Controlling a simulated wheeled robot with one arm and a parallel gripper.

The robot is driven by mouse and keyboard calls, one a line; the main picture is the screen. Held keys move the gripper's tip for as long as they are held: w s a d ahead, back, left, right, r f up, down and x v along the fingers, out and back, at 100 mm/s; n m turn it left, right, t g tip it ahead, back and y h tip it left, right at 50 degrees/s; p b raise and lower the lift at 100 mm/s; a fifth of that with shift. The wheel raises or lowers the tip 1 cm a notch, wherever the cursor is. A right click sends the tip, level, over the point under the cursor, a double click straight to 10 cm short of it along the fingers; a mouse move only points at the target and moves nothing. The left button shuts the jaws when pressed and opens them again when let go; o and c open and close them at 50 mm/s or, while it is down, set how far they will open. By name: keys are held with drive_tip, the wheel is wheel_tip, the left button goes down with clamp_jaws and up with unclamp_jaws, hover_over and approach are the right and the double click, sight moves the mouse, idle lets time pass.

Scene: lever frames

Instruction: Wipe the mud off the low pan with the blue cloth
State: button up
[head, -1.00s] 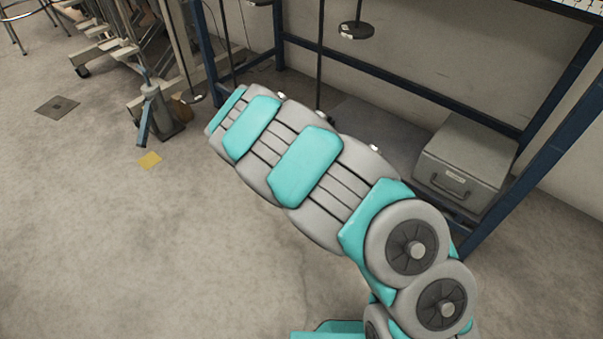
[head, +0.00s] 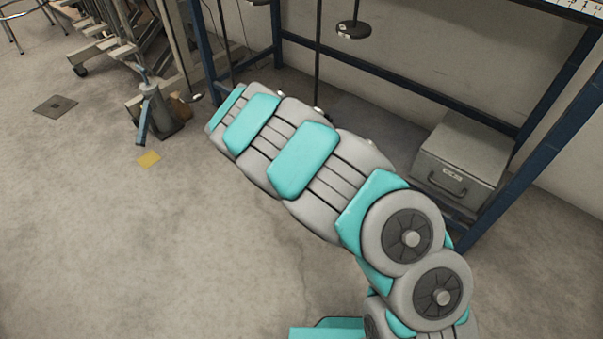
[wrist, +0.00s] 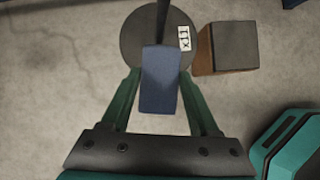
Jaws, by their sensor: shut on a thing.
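In the wrist view my gripper (wrist: 160,82) is shut on the blue cloth (wrist: 161,90), a dark blue block-like pad between the green fingers. A round dark pan (wrist: 136,38) with a white tag and a dark rod lies just beyond the cloth. The cloth overlaps the pan's near edge in the picture; I cannot tell whether they touch. I see no clear mud on the pan's visible face. In the head view my own arm hides the gripper and cloth.
In the head view a tagged pan (head: 354,30) hangs higher up. A blue frame (head: 400,82) and a grey case (head: 462,165) stand at right. A brown-sided, dark-topped box (wrist: 234,46) stands right of the pan. Open floor (head: 110,250) lies at left.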

drive_tip(key=shift+w+a+f, duration=0.1)
drive_tip(key=shift+w+a, duration=0.1)
drive_tip(key=shift+a, duration=0.25)
drive_tip(key=shift+s+d, duration=0.1)
drive_tip(key=shift+d, duration=0.05)
drive_tip(key=shift+s+d+p, duration=0.8)
drive_tip(key=shift+d+p, duration=0.15)
drive_tip(key=shift+d, duration=0.1)
drive_tip(key=shift+w+a, duration=0.1)
drive_tip(key=shift+w+a, duration=0.85)
drive_tip(key=shift+a, duration=0.25)
drive_tip(key=shift+s+d+r, duration=0.1)
drive_tip(key=shift+d+r, duration=0.05)
drive_tip(key=shift+r, duration=0.05)
drive_tip(key=shift+s+d+f+p, duration=0.1)
drive_tip(key=shift+s+d+p, duration=0.75)
drive_tip(key=shift+d, duration=0.15)
drive_tip(key=shift+w, duration=0.1)
